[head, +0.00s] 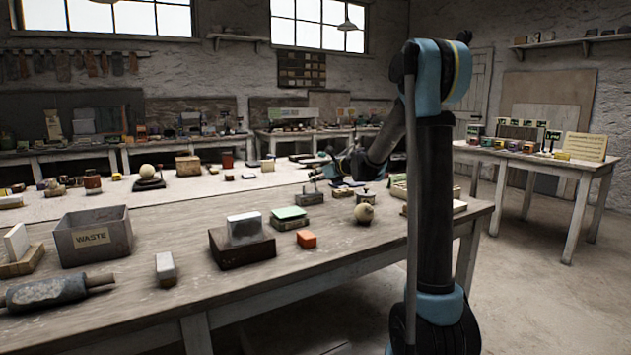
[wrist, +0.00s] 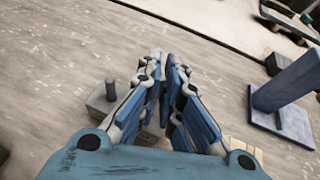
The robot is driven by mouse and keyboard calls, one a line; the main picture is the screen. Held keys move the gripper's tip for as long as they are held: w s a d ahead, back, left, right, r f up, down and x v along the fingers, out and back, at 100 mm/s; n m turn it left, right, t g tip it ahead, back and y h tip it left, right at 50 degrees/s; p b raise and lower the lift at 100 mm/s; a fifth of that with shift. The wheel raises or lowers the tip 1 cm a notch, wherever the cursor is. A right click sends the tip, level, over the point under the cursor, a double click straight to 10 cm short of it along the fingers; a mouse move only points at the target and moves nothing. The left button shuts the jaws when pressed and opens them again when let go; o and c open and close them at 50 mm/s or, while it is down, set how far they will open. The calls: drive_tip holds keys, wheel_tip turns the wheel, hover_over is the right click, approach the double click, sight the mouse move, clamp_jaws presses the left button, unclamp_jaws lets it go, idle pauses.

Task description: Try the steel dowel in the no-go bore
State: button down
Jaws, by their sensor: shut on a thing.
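My gripper (head: 328,170) is low over the far right part of the long workbench in the head view, small and partly hidden by my arm. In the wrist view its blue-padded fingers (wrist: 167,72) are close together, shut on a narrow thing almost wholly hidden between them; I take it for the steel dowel. A grey block (wrist: 105,103) with a short upright post is just left of the fingers. A blue-grey upright piece on a flat base (wrist: 282,118) stands to their right. I cannot make out the no-go bore in either view.
A side table (head: 540,165) stands at right. Bare wood shows ahead of the fingers.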

drive_tip(key=shift+f, duration=1.9)
drive_tip(key=shift+r, duration=0.15)
idle(0.4)
drive_tip(key=shift+r, duration=1.5)
drive_tip(key=shift+f, duration=1.6)
idle(1.1)
drive_tip(key=shift+r, duration=0.1)
idle(0.6)
